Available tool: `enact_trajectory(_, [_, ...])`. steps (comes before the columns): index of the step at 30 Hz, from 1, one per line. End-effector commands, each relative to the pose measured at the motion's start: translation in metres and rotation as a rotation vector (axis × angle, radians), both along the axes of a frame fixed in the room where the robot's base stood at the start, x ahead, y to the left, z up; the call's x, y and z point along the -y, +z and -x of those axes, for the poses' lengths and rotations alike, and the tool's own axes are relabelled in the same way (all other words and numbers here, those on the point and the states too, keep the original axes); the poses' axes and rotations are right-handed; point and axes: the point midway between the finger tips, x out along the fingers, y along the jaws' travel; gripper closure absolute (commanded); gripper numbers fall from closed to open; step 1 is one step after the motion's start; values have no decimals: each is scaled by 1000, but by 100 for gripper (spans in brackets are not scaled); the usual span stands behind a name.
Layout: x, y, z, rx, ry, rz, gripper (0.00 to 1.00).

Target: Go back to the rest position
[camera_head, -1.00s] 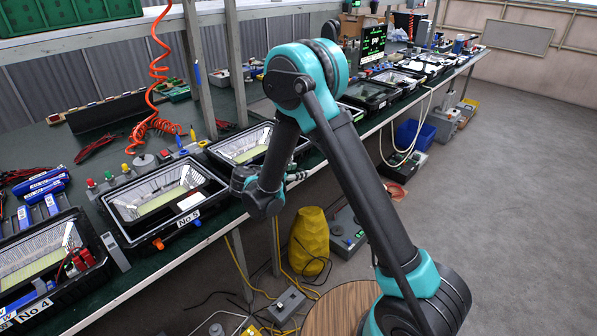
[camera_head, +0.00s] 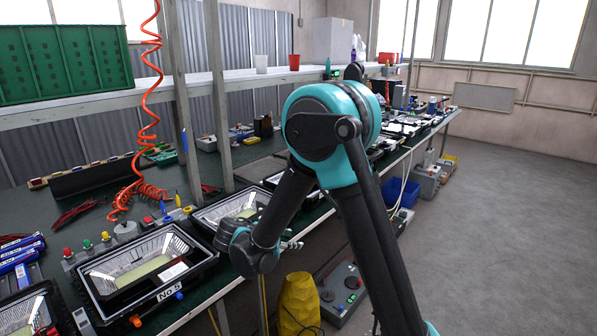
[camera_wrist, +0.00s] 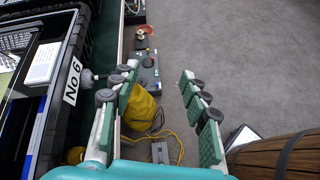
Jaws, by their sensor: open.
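My gripper (camera_wrist: 158,90) is open in the wrist view, with its two green-padded fingers wide apart and nothing between them. It hangs beyond the bench's front edge, over the floor. In the head view my teal and black arm stands bent in the middle, with the wrist low at the bench edge. The gripper fingers are mostly hidden there behind the wrist. The housing labelled No 6 (camera_wrist: 72,82) is close on the gripper's left in the wrist view. The floodlight housing No 5 (camera_head: 200,275) lies open on the bench, left of the wrist.
A yellow sack (camera_head: 299,300) and a grey control box (camera_head: 342,290) stand on the floor below the bench. A wooden barrel (camera_wrist: 285,158) is at the lower right of the wrist view. A coiled orange hose (camera_head: 150,125) hangs over the bench. Grey floor (camera_head: 500,220) at right is clear.

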Motion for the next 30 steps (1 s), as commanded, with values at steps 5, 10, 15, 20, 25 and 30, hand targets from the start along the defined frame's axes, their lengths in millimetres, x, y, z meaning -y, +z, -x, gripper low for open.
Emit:
enact_trajectory(5, [87,2,12,29,-243,-291,55])
enact_trajectory(10, [151,-3,42,86,-502,-568,55])
enact_trajectory(15, [199,-9,83,168,-790,-839,55])
enact_trajectory(20, [229,-17,126,264,-1083,-1086,55])
enact_trajectory(25, [243,-26,168,377,-1388,-1325,55])
enact_trajectory(30, [246,-33,192,461,-1602,-1487,55])
